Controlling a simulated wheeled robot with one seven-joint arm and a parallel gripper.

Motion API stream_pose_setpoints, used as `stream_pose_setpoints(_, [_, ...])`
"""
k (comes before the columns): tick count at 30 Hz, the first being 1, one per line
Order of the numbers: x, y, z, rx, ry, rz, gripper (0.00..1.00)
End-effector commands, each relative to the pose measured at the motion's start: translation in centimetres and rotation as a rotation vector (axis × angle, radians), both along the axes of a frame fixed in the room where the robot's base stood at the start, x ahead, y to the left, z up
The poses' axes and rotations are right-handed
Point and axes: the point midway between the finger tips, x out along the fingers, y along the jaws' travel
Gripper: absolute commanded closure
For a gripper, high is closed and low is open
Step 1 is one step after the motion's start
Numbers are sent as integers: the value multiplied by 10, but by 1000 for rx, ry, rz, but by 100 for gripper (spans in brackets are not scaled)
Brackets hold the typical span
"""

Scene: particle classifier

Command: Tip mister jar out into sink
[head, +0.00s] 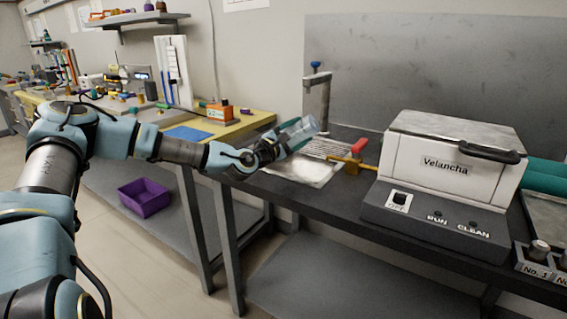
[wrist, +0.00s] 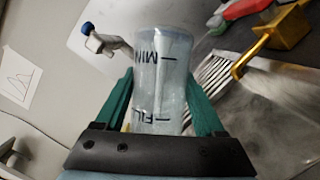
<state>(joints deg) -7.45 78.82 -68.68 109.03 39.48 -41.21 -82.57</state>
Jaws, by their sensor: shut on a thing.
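My gripper (head: 283,140) is shut on the mister jar (head: 300,129), a clear, pale cylinder. In the head view the jar lies tilted, its far end pointing right and up, above the metal sink (head: 303,172) and left of the faucet (head: 319,97). In the wrist view the jar (wrist: 163,75) sits between the green fingers of my gripper (wrist: 165,105), with dark level marks and part of the word "MIN" on its side. I cannot tell whether it holds liquid. The sink's ribbed part (wrist: 222,80) shows right of the jar in the wrist view.
A yellow-brass tool with a red handle (head: 355,155) stands right of the sink. A yellow table (head: 225,128) with several items is to the left. A purple bin (head: 144,197) sits on a low shelf.

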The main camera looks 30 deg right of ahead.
Motion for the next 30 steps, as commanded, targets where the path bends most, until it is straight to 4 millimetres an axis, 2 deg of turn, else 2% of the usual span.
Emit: stream_pose_setpoints(30, [6,5,4,-78,82,1,91])
